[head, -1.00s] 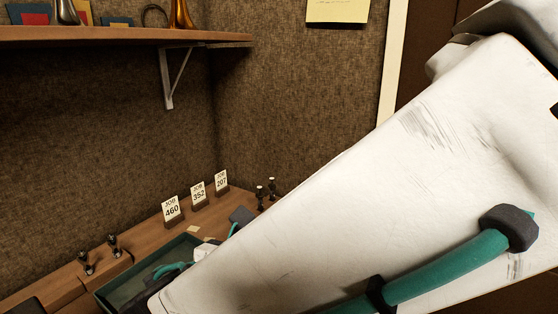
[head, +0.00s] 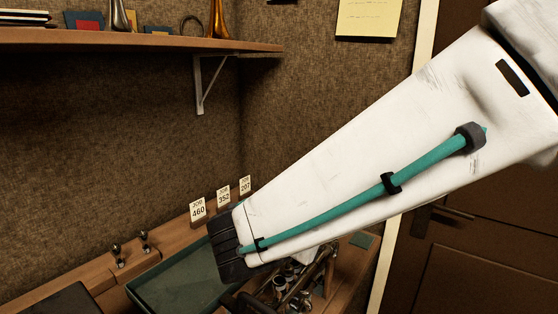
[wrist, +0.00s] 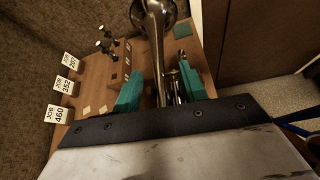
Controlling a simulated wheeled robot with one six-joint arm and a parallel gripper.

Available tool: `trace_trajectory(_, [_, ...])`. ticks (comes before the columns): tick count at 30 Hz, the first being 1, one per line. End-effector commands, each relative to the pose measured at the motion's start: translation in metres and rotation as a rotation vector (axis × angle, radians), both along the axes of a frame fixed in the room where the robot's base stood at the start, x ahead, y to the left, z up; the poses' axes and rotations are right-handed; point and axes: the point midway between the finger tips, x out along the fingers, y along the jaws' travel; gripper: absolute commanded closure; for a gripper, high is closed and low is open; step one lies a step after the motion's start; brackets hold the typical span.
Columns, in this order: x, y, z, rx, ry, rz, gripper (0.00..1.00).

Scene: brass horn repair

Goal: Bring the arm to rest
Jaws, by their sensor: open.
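My gripper (wrist: 158,66) shows in the wrist view as two teal fingers spread apart, pointing away over the bench. A silvery horn (wrist: 155,35) with a flared bell lies in line with the gap between them; I cannot tell its depth below the fingers. Neither finger visibly grips it. In the head view my white arm with a teal cable crosses from the upper right to the bench, and my gripper is hidden there. Horn valves and tubing (head: 290,289) show partly below the arm.
A green tray (head: 165,300) lies on the bench at lower left. Job cards (head: 223,197) stand along the back, with small dark-topped pieces (head: 118,256) to the left. A shelf (head: 130,41) holding horn parts is above. A door (head: 480,250) is at right.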

Motion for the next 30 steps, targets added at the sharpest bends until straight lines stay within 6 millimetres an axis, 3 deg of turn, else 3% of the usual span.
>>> trace_trajectory(8, [-0.023,-0.098,0.011,0.281,-0.017,-0.405,0.58])
trace_trajectory(11, [-0.047,-0.142,0.013,0.446,-0.041,-0.643,0.58])
trace_trajectory(16, [-0.114,-0.208,0.011,0.811,-0.127,-1.171,0.58])
trace_trajectory(19, [-0.153,-0.223,0.008,1.025,-0.191,-1.472,0.58])
trace_trajectory(22, [-0.182,-0.225,0.006,1.212,-0.248,-1.723,0.58])
trace_trajectory(27, [-0.208,-0.218,0.007,1.422,-0.309,-1.991,0.58])
trace_trajectory(30, [-0.213,-0.218,0.007,1.473,-0.321,-2.055,0.58])
